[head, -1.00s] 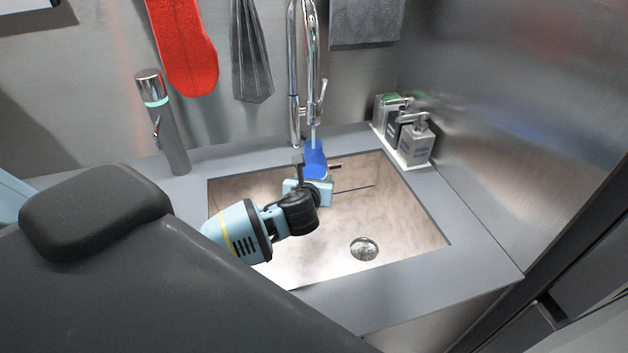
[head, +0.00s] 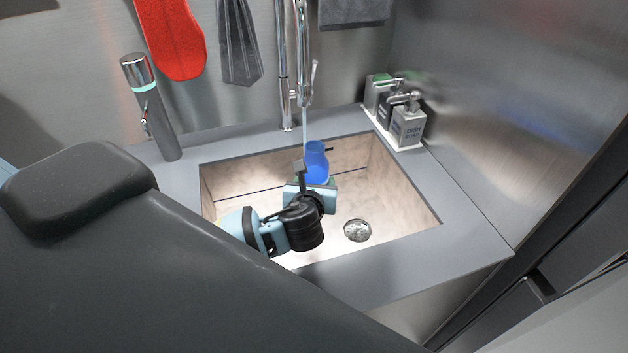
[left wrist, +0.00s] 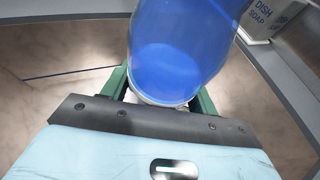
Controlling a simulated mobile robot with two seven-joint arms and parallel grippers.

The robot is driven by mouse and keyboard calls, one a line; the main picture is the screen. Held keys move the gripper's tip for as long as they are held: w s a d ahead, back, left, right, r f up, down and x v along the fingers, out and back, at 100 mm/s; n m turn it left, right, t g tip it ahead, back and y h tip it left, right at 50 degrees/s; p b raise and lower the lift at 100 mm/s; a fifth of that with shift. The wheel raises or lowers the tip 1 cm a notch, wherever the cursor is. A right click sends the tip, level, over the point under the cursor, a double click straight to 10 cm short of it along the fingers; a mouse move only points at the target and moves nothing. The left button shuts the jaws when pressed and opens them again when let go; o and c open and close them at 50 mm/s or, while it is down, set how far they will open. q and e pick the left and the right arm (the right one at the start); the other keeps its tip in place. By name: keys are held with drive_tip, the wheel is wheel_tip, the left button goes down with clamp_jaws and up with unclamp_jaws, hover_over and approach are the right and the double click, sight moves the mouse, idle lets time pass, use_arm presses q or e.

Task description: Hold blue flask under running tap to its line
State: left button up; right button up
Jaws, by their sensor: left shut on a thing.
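The blue flask (head: 316,166) is over the sink, below the spout of the chrome tap (head: 303,75). A thin water stream (head: 306,122) runs from the spout down to the flask's mouth; I cannot tell whether it falls inside the rim. My left gripper (head: 315,184) is shut on the flask's lower part and holds it roughly upright. In the left wrist view the flask (left wrist: 180,60) is large and blue between the green fingers (left wrist: 163,98). Its fill line and water level cannot be made out. My right gripper is not in view.
The sink basin (head: 400,205) has a drain (head: 357,230) at its front right. Soap dispensers (head: 408,124) stand on a white tray at the right back corner. A red mitt (head: 172,40) and grey cloths hang behind.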

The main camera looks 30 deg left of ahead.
sight(323, 172)
use_arm(q)
drive_tip(key=w+a, duration=0.5)
drive_tip(key=shift+a, duration=0.4)
drive_tip(key=shift+r, duration=0.1)
idle(4.5)
drive_tip(key=s+d, duration=0.2)
drive_tip(key=d, duration=0.1)
drive_tip(key=s+d, duration=0.3)
idle(0.6)
drive_tip(key=shift+s+d+r, duration=0.55)
drive_tip(key=shift+d+r, duration=0.05)
drive_tip(key=shift+r, duration=0.55)
drive_tip(key=shift+s+d+r, duration=0.5)
drive_tip(key=shift+d+r, duration=0.1)
drive_tip(key=shift+r, duration=0.6)
drive_tip(key=shift+s+d+r, duration=0.55)
drive_tip(key=shift+d+r, duration=0.05)
drive_tip(key=shift+r, duration=0.55)
